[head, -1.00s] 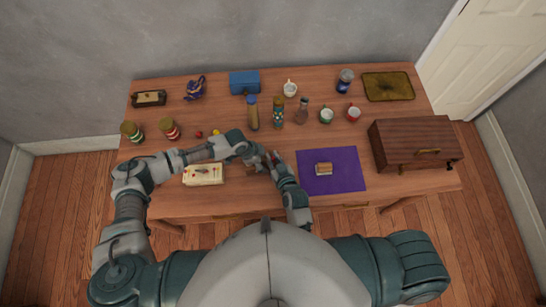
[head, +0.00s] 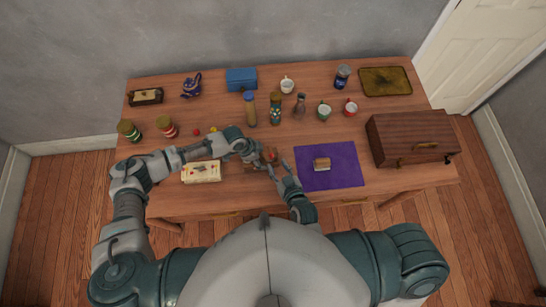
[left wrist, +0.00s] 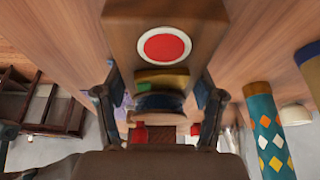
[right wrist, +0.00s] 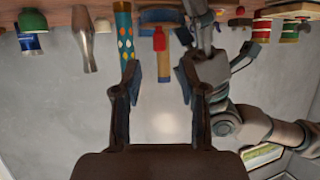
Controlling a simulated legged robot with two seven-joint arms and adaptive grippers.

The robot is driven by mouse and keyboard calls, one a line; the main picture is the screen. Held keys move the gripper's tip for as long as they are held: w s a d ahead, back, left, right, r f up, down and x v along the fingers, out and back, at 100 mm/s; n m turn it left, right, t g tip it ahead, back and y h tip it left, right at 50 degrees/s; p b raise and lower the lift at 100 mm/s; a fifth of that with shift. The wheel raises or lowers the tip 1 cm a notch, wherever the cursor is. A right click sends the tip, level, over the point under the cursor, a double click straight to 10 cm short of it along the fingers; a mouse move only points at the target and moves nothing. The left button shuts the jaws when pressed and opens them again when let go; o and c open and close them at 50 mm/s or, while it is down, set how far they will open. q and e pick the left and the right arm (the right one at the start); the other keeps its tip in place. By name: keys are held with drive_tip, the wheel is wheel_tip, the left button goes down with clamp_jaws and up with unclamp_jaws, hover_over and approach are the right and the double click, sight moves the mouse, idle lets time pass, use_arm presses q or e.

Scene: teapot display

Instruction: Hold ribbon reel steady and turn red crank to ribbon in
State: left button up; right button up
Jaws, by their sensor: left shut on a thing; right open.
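The ribbon reel (head: 268,155) is a small wooden piece near the front middle of the table, left of the purple mat. My left gripper (head: 255,157) is shut on it from the left. The left wrist view shows wood with a red disc in a white ring (left wrist: 164,46) and the left fingers (left wrist: 160,103) around the held part. The red crank (right wrist: 159,40) shows on the reel in the right wrist view. My right gripper (head: 282,170) is open and empty, just front-right of the reel. Its fingers (right wrist: 162,85) stand apart, short of the crank.
A purple mat (head: 345,175) with a small wooden item (head: 321,164) lies to the right. A wooden chest (head: 410,138) stands beyond it. A cream box (head: 201,172) lies under my left arm. A patterned bottle (head: 275,108) and several jars and cups stand behind.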

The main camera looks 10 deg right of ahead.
drive_tip(key=v, duration=0.4)
drive_tip(key=shift+s, duration=0.25)
